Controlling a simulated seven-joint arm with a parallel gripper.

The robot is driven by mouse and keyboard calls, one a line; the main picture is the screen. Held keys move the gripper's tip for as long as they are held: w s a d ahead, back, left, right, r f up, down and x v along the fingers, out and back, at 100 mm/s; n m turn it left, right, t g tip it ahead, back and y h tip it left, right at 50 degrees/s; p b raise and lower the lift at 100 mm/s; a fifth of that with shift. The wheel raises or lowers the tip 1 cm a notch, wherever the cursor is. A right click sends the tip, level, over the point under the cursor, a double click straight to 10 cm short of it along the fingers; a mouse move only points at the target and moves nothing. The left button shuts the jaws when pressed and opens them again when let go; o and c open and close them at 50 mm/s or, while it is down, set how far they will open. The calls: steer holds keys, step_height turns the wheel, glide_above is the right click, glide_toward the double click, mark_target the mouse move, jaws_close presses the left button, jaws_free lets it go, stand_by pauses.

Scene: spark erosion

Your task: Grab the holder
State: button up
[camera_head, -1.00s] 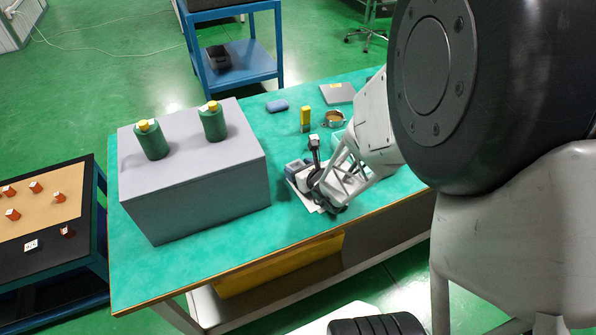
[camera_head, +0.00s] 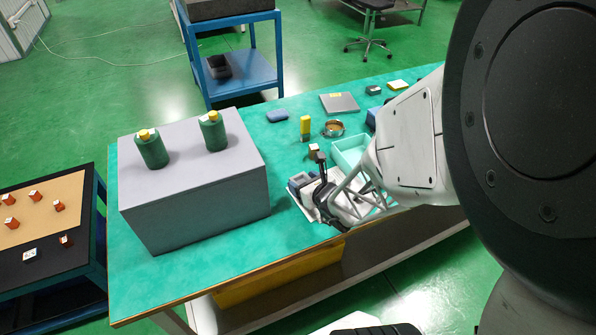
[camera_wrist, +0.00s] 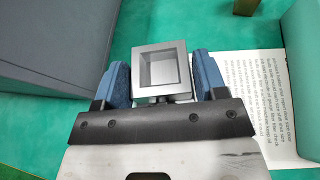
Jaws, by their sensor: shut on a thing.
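In the wrist view the holder (camera_wrist: 162,72) is a grey metal block with a square recess in its face. My gripper (camera_wrist: 161,80) has its two blue fingers on either side of the holder, shut on it. In the head view my gripper (camera_head: 308,187) is low over the green table near its front edge, to the right of the large grey box. The holder cannot be made out clearly there, as the gripper largely covers it.
The grey box (camera_head: 190,200) with two green bottles stands close on the left. A printed sheet (camera_wrist: 268,90) lies beside my gripper. A teal tray (camera_head: 350,150), a yellow-and-dark item (camera_head: 305,127) and a round ring (camera_head: 333,128) stand behind.

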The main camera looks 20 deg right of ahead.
steer(key=s, duration=0.3)
steer(key=s+a, duration=0.1)
steer(key=s, duration=0.3)
steer(key=s+a+r, duration=0.1)
steer(key=s, duration=0.2)
steer(key=shift+s, duration=0.2)
steer(key=shift+w, duration=0.15)
